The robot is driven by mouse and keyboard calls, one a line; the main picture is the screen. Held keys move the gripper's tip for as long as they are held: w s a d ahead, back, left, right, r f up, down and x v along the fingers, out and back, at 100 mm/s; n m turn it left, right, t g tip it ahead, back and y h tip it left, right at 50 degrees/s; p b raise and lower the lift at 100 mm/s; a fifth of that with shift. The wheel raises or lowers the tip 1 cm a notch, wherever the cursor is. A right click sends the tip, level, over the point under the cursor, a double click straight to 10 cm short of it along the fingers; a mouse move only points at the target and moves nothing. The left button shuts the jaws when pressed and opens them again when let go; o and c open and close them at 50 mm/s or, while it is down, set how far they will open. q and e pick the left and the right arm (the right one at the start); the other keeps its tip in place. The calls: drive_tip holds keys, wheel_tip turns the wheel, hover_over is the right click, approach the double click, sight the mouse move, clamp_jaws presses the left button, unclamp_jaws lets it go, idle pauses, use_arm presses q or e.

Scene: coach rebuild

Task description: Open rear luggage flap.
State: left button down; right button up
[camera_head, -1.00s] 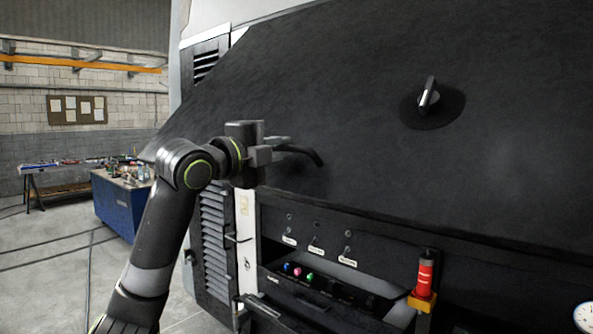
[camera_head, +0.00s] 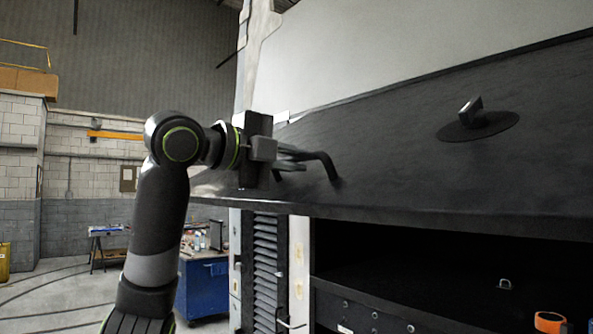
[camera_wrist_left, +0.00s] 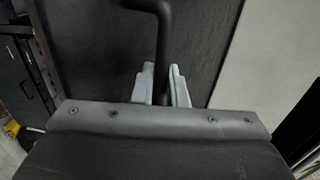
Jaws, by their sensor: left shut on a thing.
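The rear luggage flap (camera_head: 400,150) is a large dark panel, now tilted up with a dark opening below its lower edge. A black curved handle (camera_head: 322,160) stands out from its left part. My left gripper (camera_head: 290,158) is shut on the handle; in the left wrist view the two pale fingers (camera_wrist_left: 163,86) close around the handle bar (camera_wrist_left: 164,45). A latch knob on a round black plate (camera_head: 478,122) sits at the flap's right. My right gripper is not in view.
Under the flap is a dark compartment (camera_head: 430,250) with an orange-topped item (camera_head: 549,321) at lower right. A louvred side panel (camera_head: 266,262) stands at its left. A blue cabinet (camera_head: 203,288) is farther left, with open floor around it.

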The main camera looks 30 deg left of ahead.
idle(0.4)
use_arm(q)
drive_tip(key=c, duration=1.5)
unclamp_jaws()
drive_tip(key=shift+w, duration=0.1)
drive_tip(key=shift+c, duration=0.2)
drive_tip(key=shift+d, duration=0.1)
drive_tip(key=shift+s+b, duration=0.3)
drive_tip(key=b+v, duration=0.6)
drive_tip(key=v, duration=1.1)
drive_tip(key=shift+a, duration=0.2)
